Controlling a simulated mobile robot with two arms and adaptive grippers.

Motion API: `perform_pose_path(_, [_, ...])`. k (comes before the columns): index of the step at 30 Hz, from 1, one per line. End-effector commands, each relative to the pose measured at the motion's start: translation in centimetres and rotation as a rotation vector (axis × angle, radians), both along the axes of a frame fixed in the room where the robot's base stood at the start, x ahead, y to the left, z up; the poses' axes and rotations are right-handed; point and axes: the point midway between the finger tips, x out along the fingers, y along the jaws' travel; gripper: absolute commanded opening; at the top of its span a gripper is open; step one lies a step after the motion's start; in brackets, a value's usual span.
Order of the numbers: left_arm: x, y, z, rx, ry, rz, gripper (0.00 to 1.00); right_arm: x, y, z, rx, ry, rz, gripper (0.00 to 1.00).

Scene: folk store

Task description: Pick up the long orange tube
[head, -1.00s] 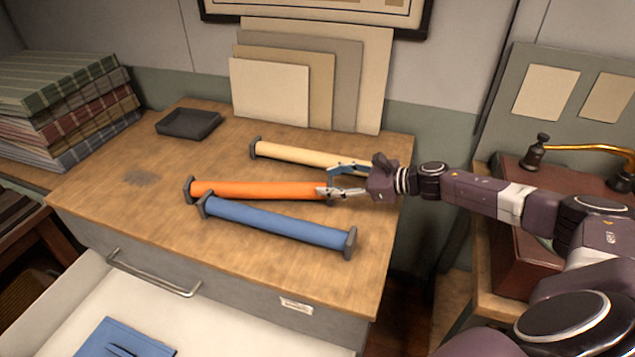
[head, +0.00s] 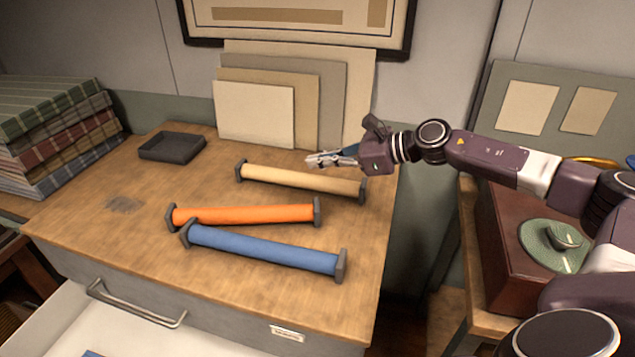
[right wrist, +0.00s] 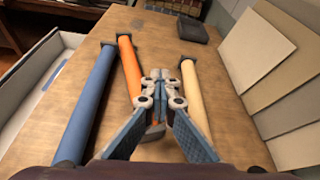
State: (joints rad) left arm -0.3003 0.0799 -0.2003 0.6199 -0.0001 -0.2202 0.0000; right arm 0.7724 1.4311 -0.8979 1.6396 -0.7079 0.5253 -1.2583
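The long orange tube (head: 245,215) with dark end caps lies on the wooden desktop (head: 90,215), between a blue tube (head: 262,250) in front and a cream tube (head: 300,179) behind. My right gripper (head: 312,159) is raised above the desk near the cream tube, apart from the orange tube. Its fingers are drawn together with nothing between them. In the right wrist view the orange tube (right wrist: 129,65) runs away from me, its near part partly hidden by the fingers (right wrist: 163,75). My left gripper is out of view.
A dark tray (head: 172,147) sits at the back left of the desk. Several boards (head: 255,112) lean on the wall behind. An open drawer (head: 95,330) juts out in front. A dark red box (head: 505,255) with a green dish stands at right.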

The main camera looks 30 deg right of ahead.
Motion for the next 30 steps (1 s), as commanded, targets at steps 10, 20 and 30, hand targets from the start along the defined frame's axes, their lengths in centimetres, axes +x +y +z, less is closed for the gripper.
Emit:
perform_pose_path(10, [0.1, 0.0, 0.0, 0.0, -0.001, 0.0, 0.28, 0.0, 0.0, 2.9, -0.002, 0.001, 0.0, 0.0])
perform_pose_path(20, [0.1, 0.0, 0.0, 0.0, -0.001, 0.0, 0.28, 0.0, 0.0, 3.0, 0.0, 0.0, 0.0, 0.08])
perform_pose_path(30, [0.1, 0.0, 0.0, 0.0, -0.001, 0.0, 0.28, 0.0, 0.0, 3.0, 0.0, 0.0, -0.001, 0.46])
